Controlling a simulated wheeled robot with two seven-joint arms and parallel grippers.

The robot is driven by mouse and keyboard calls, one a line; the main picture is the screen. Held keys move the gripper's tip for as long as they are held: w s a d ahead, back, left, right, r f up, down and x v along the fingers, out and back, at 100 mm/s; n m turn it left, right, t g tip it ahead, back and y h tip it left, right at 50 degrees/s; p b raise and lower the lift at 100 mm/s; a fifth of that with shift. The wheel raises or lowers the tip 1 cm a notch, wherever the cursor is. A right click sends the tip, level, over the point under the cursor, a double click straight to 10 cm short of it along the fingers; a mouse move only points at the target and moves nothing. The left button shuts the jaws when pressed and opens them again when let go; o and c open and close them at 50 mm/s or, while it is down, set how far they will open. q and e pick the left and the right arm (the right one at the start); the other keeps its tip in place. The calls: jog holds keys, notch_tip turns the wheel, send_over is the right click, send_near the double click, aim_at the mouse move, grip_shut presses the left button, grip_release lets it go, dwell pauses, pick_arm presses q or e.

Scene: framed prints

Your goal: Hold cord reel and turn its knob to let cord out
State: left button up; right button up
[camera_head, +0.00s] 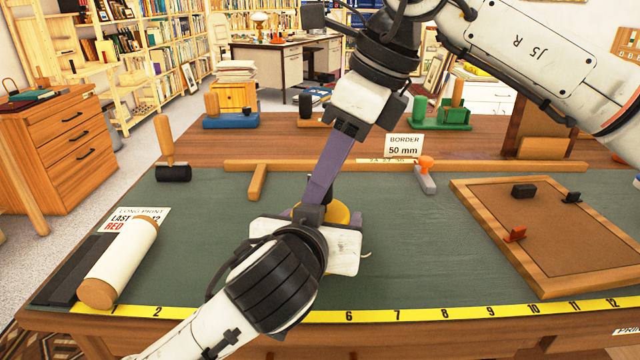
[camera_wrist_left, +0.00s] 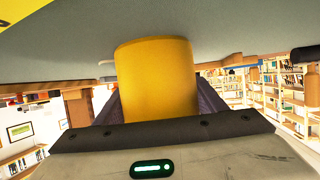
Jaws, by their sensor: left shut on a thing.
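The yellow cord reel (camera_head: 337,213) is near the middle of the green mat, mostly hidden behind my left gripper. In the left wrist view it is a yellow cylinder (camera_wrist_left: 157,80) between the two purple fingers. My left gripper (camera_head: 322,214) is shut on the reel. My right gripper (camera_head: 314,200) reaches down from above, its purple fingers seen edge-on with the tips at the reel's top. Whether they touch the knob is hidden, and their gap does not show. A small pale end (camera_head: 367,254), perhaps cord, shows right of the left gripper.
A yellow ruler strip (camera_head: 420,314) runs along the mat's front edge. A paper roll (camera_head: 122,262) lies at left and a wooden frame (camera_head: 478,228) at right. A wooden rail (camera_head: 500,167) and a "BORDER 50 mm" card (camera_head: 404,146) are behind. The mat between reel and frame is clear.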

jog(key=shift+x, duration=0.85)
jog(key=shift+c, duration=0.4)
jog(key=c, duration=0.7)
jog(key=shift+n, duration=0.3)
